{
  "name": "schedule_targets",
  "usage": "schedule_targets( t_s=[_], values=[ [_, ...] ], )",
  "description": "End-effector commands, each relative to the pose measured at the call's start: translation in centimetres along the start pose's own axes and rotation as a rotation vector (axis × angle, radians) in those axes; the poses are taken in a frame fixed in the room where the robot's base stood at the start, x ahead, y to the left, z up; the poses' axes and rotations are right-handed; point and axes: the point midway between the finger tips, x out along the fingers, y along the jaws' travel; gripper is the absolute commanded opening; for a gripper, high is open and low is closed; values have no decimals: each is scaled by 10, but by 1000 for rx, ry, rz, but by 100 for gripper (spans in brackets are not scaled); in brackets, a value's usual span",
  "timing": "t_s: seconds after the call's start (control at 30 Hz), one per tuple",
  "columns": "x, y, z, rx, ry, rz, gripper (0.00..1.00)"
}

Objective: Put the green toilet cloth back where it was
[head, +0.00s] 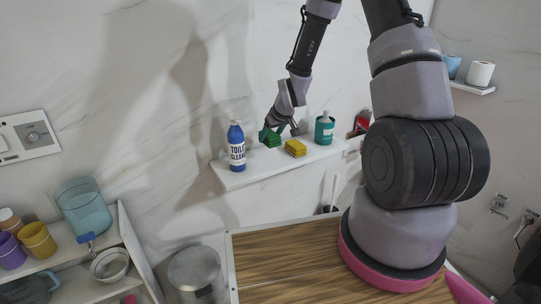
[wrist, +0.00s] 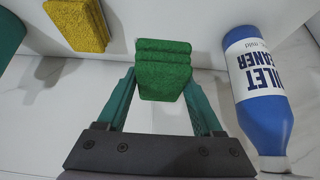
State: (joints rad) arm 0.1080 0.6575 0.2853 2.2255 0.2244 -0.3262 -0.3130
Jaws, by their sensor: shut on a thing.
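The green toilet cloth (head: 273,141) is a small folded stack at the white wall shelf (head: 240,178). In the wrist view the green cloth (wrist: 163,72) sits between the two teal fingers of my gripper (wrist: 162,85). My gripper (head: 274,130) is shut on it from above in the head view. I cannot tell whether the cloth touches the shelf. A yellow cloth stack (head: 295,148) lies on the shelf to the right of the green one; it also shows in the wrist view (wrist: 77,22).
A blue toilet cleaner bottle (head: 236,146) stands upright on the shelf, left of my gripper. A green wipes tub (head: 325,129) stands at the right. Bare shelf shows along the front edge. Below are a wooden top (head: 285,262) and a metal bin (head: 195,270).

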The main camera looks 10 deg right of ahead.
Motion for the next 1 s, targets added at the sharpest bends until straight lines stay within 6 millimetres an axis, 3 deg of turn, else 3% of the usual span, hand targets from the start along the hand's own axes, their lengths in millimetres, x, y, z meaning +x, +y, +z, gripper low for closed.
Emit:
schedule_targets(
  t_s=[0.5, 0.9, 0.93, 1.0],
  values=[
    [57, 1, 37, 3, -1, 1, 23],
    [62, 1, 40, 2, 0, 2, 23],
    [62, 1, 40, 2, 0, 2, 72],
    [62, 1, 40, 3, 0, 2, 98]
  ],
)
